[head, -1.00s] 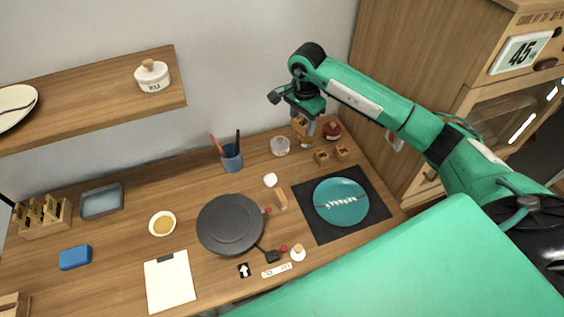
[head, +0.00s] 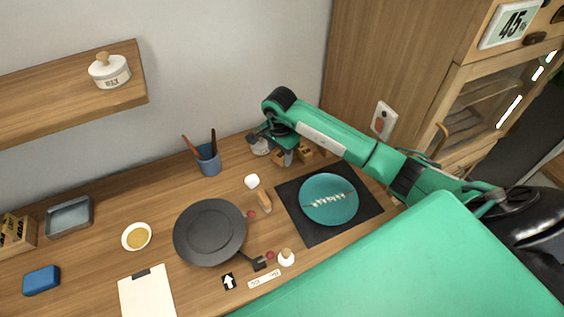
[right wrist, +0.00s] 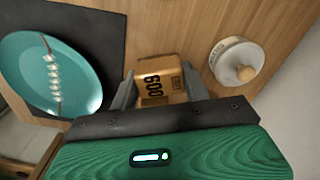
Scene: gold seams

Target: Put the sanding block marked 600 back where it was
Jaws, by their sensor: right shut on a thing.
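The sanding block marked 600 (right wrist: 160,82) is a small wooden-looking block with dark lettering, between the fingers of my right gripper (right wrist: 158,92) in the right wrist view. My right gripper (head: 287,157) is shut on it, low over the back of the worktop in the head view. Part of a block (head: 278,158) shows beside the fingers there. Another small wooden block (head: 305,151) stands just to the right, partly covered by my arm. I cannot tell whether the held block touches the worktop. My left gripper is out of view.
A teal plate (head: 330,199) on a dark mat (head: 294,217) lies in front. A lidded white jar (right wrist: 236,64) stands close to the held block.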

